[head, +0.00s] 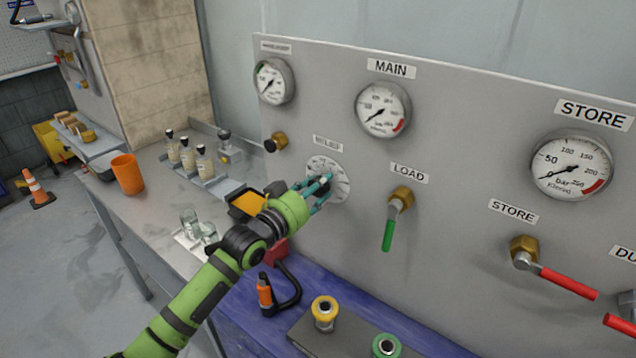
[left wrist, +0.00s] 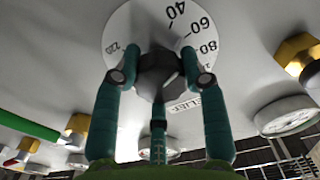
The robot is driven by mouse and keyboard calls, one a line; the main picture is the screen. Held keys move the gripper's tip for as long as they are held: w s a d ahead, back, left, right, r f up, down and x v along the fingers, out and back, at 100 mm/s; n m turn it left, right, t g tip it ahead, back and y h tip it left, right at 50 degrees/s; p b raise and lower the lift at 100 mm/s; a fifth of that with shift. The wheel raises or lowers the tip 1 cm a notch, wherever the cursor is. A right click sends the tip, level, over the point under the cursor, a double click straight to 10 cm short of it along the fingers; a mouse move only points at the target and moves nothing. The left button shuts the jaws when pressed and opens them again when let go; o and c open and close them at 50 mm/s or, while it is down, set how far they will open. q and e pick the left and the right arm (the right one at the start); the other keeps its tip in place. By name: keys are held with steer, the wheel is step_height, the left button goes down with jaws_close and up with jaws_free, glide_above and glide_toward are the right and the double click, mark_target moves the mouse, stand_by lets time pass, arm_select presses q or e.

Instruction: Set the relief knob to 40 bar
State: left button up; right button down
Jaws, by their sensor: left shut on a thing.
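The relief dial (head: 341,188) is a white disc on the grey panel, under a small label. My left gripper (head: 320,187) is at the dial, its teal fingers closed around the relief knob. In the left wrist view, the fingers (left wrist: 158,75) grip the dark faceted knob (left wrist: 153,84) from both sides, with a third finger below. The white dial (left wrist: 145,25) shows 40, 60 and 80 behind it; part of the scale is hidden. A pale line on the knob slants up and right, roughly toward 60. The exact setting is hard to read. My right gripper is not in view.
The main gauge (head: 383,110) and store gauge (head: 571,165) have needles at the low end. The green load lever (head: 388,228) hangs right of the dial; the red store lever (head: 555,277) is farther right.

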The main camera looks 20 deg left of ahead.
arm_select(q)
steer(key=n, duration=0.2)
steer(key=shift+f+n+p, duration=0.4)
steer(key=shift+s+d+f+n, duration=0.1)
steer(key=shift+f+n, duration=0.05)
steer(key=shift+n, duration=0.45)
steer(key=shift+f, duration=0.1)
steer(key=o, duration=1.1)
steer(key=shift+o, duration=0.2)
steer(key=shift+r, duration=0.2)
steer(key=shift+s+r, duration=0.1)
steer(key=v, duration=1.2)
